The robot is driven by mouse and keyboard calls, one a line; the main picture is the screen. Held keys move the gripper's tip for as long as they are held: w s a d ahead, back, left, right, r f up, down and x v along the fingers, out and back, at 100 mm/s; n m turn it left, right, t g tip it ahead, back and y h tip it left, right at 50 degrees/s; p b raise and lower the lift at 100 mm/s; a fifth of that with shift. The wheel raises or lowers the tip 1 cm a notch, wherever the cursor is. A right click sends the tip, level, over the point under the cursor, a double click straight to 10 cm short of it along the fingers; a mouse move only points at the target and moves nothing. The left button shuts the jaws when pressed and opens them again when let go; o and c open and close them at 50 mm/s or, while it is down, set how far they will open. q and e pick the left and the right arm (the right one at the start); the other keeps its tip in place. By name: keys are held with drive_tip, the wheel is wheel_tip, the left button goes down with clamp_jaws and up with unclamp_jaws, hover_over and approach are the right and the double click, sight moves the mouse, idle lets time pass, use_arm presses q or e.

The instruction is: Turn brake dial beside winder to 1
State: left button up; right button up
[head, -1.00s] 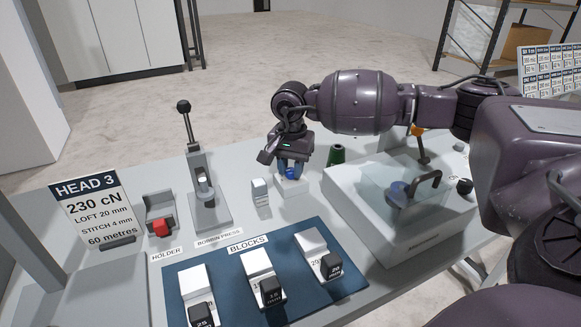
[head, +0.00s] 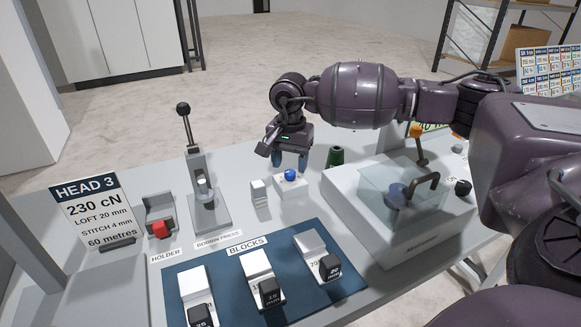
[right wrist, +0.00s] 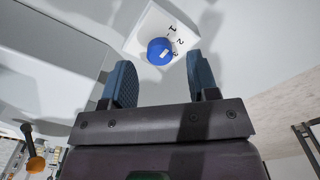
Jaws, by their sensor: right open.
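The brake dial is a blue knob (head: 291,174) on a small white block (head: 292,188) beside the white machine that seems to be the winder (head: 345,192). In the right wrist view the blue knob (right wrist: 160,51) has a pale mark on top. The figures 1, 2 and 3 are printed on the block beside it; I cannot tell for sure which one the mark faces. My right gripper (head: 289,162) is open and empty, just above the dial and apart from it. In the right wrist view its fingers (right wrist: 160,75) stand either side of the knob's line. My left gripper is not in view.
A small white block (head: 259,193) stands left of the dial, and a green spool (head: 336,156) behind it. The bobbin press (head: 203,188) with its upright lever is further left. A blue mat (head: 225,295) with several blocks lies in front.

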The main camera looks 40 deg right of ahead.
sight(290, 171)
wheel_tip(290, 171, up, 9)
drive_tip(key=shift+f+p, duration=0.2)
drive_tip(key=shift+p, duration=0.15)
idle(0.3)
